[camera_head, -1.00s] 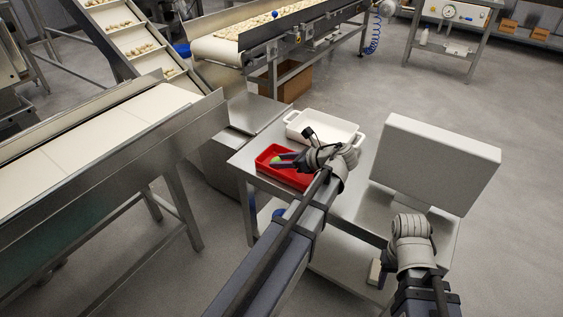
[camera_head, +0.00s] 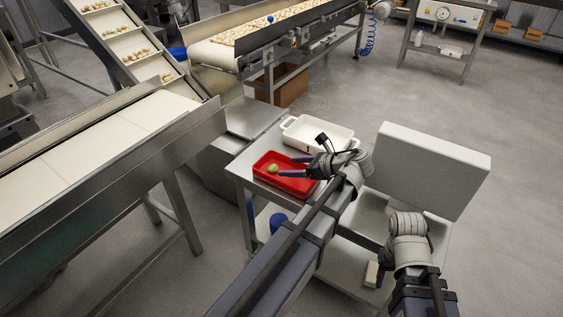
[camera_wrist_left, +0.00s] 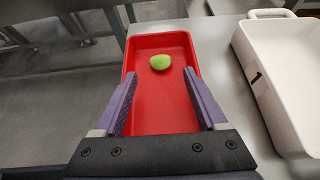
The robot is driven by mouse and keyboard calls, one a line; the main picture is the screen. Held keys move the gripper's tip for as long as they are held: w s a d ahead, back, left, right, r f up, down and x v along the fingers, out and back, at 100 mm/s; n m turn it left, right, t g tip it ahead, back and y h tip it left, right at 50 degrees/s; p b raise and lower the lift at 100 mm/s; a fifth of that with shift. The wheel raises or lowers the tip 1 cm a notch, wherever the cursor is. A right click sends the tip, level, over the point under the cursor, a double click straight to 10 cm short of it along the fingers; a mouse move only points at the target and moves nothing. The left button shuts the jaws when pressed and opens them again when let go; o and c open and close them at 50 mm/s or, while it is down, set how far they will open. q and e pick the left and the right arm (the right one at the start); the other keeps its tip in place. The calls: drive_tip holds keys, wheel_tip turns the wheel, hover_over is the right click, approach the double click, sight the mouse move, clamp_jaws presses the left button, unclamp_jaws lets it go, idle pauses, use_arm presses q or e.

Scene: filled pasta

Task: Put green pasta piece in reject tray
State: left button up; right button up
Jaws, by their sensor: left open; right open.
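The green pasta piece (camera_head: 272,168) lies in the red tray (camera_head: 300,186), towards its left end. The wrist view also shows the piece (camera_wrist_left: 160,62) on the floor of the tray (camera_wrist_left: 158,105), near the far wall. My left gripper (camera_head: 287,167) is open and empty over the tray. Its fingers point at the piece and stand apart from it, one on each side of the tray in the wrist view. My right gripper (camera_head: 383,277) is low at the right, mostly hidden by its own wrist, with little of its fingers showing.
A white tray (camera_head: 335,133) stands right behind the red one on the metal cart (camera_head: 238,164). A grey panel (camera_head: 430,165) rises to the right. A blue object (camera_head: 278,222) sits on the cart's lower shelf. Conveyor (camera_head: 110,140) frames flank the left.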

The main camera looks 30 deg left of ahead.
use_arm(q)
drive_tip(key=p+v, duration=0.2)
drive_tip(key=v, duration=0.3)
drive_tip(key=shift+d+r, duration=0.2)
drive_tip(key=shift+d, duration=0.3)
drive_tip(key=shift+s, duration=0.15)
